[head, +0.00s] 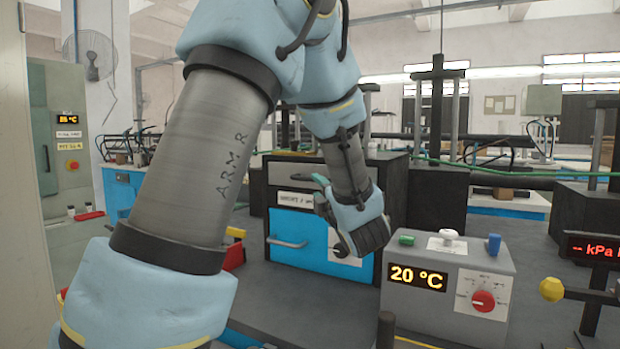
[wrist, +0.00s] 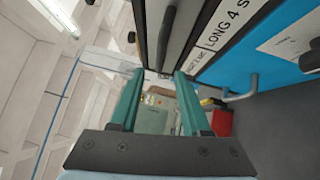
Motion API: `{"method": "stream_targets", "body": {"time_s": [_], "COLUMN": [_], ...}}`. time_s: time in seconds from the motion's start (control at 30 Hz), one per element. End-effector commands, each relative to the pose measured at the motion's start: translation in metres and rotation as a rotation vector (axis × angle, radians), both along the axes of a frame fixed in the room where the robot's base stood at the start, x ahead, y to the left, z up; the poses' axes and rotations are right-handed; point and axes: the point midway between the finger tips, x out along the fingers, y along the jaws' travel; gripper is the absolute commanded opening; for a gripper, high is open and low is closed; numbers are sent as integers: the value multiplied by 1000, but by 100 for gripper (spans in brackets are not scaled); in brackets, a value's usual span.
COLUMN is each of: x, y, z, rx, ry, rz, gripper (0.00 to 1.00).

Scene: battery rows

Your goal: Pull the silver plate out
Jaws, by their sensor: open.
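My gripper (head: 322,186) is in front of the black cabinet (head: 262,190), near the label above its blue front. In the wrist view its two teal fingers (wrist: 158,76) are apart, with nothing visibly held between them. Beyond and above the fingertips is the cabinet's black upper part (wrist: 152,25), with a pale grey strip along it. I cannot tell whether this strip is the silver plate. No separate silver plate shows clearly in the head view, where my arm and gripper hide part of the cabinet.
The blue front (head: 300,228) has a grey bar handle (head: 287,243), which also sticks out in the wrist view (wrist: 240,92). A grey control box (head: 445,275) reading 20 °C stands at right. A yellow knob (head: 551,289) is farther right. A red object (head: 233,256) is left of the cabinet.

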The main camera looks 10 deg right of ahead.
Motion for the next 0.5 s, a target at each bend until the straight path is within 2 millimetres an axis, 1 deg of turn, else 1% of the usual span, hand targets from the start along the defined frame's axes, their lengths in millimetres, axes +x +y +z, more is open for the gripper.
{"method": "stream_targets", "body": {"time_s": [0.03, 0.1, 0.3, 0.4, 0.5], "x": [10, 24, 58, 69, 77], "y": [2, 4, 9, 10, 11], "z": [4, 6, 10, 11, 11], "rx": [3, 2, 4, 3, 2], "ry": [2, 2, 3, 2, 2], "rz": [2, 3, 0, 0, -1], "gripper": [47, 47, 47, 47, 47]}}
